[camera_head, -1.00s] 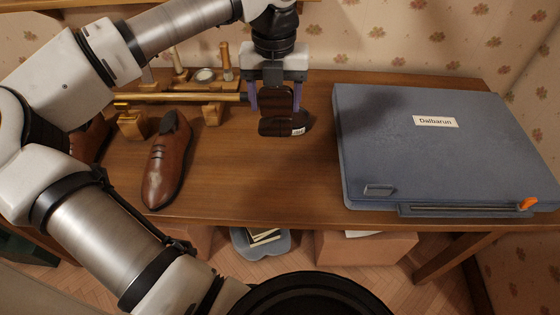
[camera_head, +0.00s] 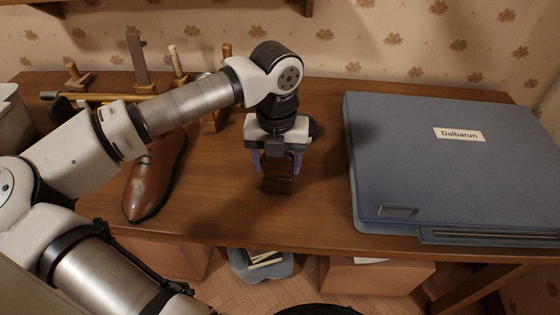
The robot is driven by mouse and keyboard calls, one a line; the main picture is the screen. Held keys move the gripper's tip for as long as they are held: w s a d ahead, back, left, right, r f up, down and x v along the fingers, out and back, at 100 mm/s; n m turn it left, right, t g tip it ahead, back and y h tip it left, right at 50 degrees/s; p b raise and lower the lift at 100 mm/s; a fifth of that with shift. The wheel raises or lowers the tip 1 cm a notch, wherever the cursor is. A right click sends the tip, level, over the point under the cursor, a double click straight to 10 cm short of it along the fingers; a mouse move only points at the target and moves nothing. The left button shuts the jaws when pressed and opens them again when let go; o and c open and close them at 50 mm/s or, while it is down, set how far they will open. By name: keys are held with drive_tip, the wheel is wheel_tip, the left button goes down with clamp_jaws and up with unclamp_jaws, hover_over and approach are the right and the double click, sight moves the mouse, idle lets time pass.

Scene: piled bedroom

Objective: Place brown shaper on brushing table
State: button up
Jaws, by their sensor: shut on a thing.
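My gripper (camera_head: 277,165) points down over the wooden table (camera_head: 235,215). Its purple fingers are shut on a dark brown block, which looks like the brown shaper (camera_head: 278,184). The block hangs down between and below the fingertips, close over the front middle of the tabletop. I cannot tell whether its lower end touches the wood. The gripper body hides its upper part.
A brown leather shoe (camera_head: 150,187) lies on the left, partly behind my arm. A wooden stand (camera_head: 210,118) is behind it. A dark object (camera_head: 314,129) shows just behind my gripper. A large blue case (camera_head: 445,180) fills the right. Bare wood surrounds the block.

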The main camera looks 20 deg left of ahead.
drive_tip(key=shift+s+r, duration=0.15)
drive_tip(key=o, duration=1.2)
wheel_tip(320, 180, up, 12)
drive_tip(key=shift+b, duration=0.65)
